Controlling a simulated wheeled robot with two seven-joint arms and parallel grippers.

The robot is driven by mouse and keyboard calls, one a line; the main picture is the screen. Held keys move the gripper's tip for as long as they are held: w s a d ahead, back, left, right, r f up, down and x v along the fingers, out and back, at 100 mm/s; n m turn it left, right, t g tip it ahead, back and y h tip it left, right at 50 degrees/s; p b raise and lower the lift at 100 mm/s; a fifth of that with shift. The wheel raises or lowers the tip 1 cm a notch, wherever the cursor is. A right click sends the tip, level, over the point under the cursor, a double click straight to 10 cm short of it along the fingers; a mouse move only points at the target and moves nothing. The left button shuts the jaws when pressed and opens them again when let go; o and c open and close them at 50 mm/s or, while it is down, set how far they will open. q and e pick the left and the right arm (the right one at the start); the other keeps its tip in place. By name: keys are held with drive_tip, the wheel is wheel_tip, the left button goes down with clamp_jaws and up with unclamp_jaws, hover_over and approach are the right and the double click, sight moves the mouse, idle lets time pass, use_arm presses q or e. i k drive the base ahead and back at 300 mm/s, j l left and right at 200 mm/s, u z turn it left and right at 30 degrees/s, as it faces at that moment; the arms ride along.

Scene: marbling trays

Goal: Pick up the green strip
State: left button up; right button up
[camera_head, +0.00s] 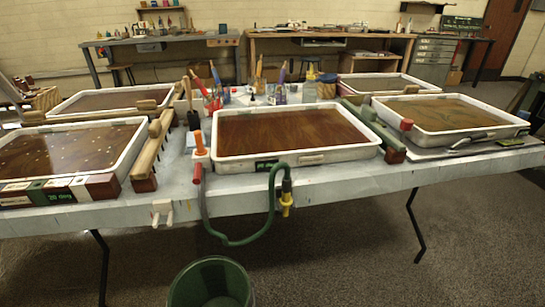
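A long narrow green bar (372,122) lies on the table between the middle tray (227,166) and the right front tray (459,139). It runs from front to back and has a dark red block at its near end. It is the most strip-like green thing I see, but I cannot tell for sure that it is the green strip. Neither of my grippers is in view.
Wooden combs (150,153) lie beside the left front tray. Cups with brushes (280,94) stand behind the middle tray. A green hose (240,243) hangs off the table's front edge above a green bucket (211,284). Another tray (386,83) sits at the back right.

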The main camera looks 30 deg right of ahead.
sight(367, 115)
drive_tip(key=z, duration=1.5)
drive_tip(key=u, duration=2.15)
drive_tip(key=z, duration=2.1)
